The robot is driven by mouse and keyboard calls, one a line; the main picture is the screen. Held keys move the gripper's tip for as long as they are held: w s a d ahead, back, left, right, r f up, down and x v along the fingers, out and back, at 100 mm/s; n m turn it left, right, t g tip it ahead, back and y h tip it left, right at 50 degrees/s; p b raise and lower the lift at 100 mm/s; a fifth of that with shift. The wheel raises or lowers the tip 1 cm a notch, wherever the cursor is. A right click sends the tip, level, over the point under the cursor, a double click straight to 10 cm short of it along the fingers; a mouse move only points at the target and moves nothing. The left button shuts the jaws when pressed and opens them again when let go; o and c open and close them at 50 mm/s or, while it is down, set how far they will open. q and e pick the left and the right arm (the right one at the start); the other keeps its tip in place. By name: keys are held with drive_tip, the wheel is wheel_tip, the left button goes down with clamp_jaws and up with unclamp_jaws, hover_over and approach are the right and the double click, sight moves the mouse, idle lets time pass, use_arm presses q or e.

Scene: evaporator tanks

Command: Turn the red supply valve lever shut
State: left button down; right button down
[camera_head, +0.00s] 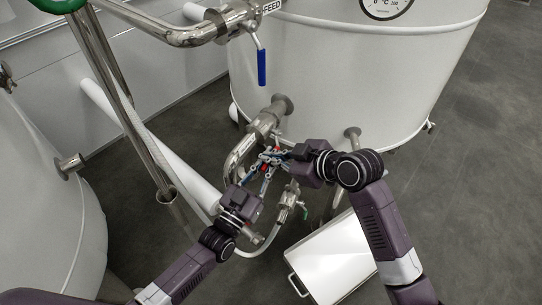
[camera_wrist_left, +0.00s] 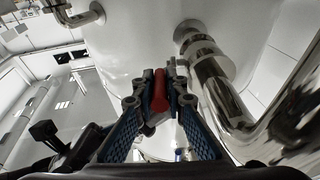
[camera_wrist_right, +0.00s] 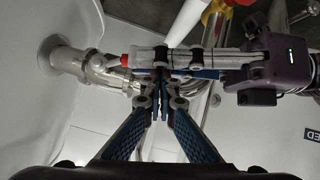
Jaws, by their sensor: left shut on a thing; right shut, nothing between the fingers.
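The red lever (camera_wrist_left: 160,92) stands between the fingertips of my left gripper (camera_wrist_left: 159,98) in the left wrist view, and the gripper is shut on it. In the head view my left gripper (camera_head: 266,163) is at the steel pipework low on the tank. There only small bits of red show among the fingers. In the right wrist view a red tip (camera_wrist_right: 125,60) shows beside my left gripper's fingers. My right gripper (camera_wrist_right: 162,82) is shut and empty, its fingertips close to or against the left fingers; contact is unclear. The valve body is mostly hidden.
A white tank (camera_head: 340,75) with a gauge (camera_head: 387,6) stands behind. A blue lever (camera_head: 261,67) hangs from the upper pipe near a FEED label (camera_head: 271,6). A white box (camera_head: 332,265) with handles is below my right arm. Floor at right is clear.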

use_arm(q)
drive_tip(key=shift+s+f, duration=0.1)
use_arm(e)
drive_tip(key=shift+s+d+f, duration=0.1)
drive_tip(key=shift+d+f, duration=0.25)
drive_tip(key=shift+f, duration=0.4)
use_arm(q)
drive_tip(key=c, duration=2)
unclamp_jaws()
drive_tip(key=shift+a, duration=0.1)
drive_tip(key=shift+o, duration=0.2)
drive_tip(key=shift+r, duration=0.25)
drive_tip(key=shift+d, duration=0.2)
